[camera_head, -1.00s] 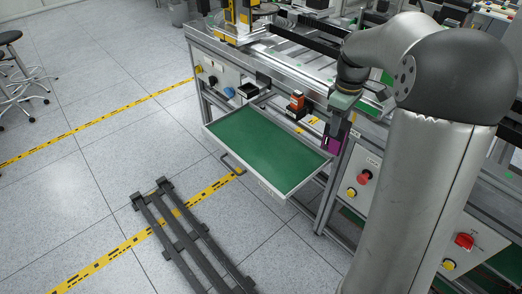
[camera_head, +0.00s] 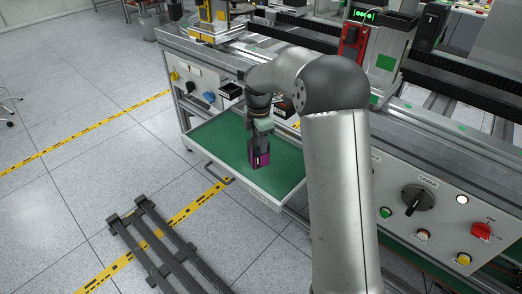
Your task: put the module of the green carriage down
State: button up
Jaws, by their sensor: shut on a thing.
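My gripper (camera_head: 259,142) is shut on a dark module (camera_head: 264,159) with a magenta face. It points down and holds the module over the right part of a pulled-out drawer with a green mat (camera_head: 226,138). Whether the module's lower end touches the mat cannot be told from this angle. A tall unit with green lights (camera_head: 366,15) and a red block (camera_head: 352,40) stands at the back of the bench; I cannot tell whether it is the green carriage.
The drawer's light rim (camera_head: 268,196) surrounds the mat, whose left part is bare. A control panel with a black crank knob (camera_head: 418,200) is at right. A dark rail frame (camera_head: 165,245) lies on the floor. Small black boxes (camera_head: 231,90) sit behind the drawer.

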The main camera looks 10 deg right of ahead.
jog(key=w+d+f, duration=0.2)
jog(key=w+f, duration=0.2)
jog(key=f, duration=0.5)
jog(key=shift+w+b, duration=0.3)
jog(key=shift+w, duration=0.1)
jog(key=shift+d+f, duration=0.1)
jog(key=shift+f, duration=0.1)
jog(key=o, duration=1.1)
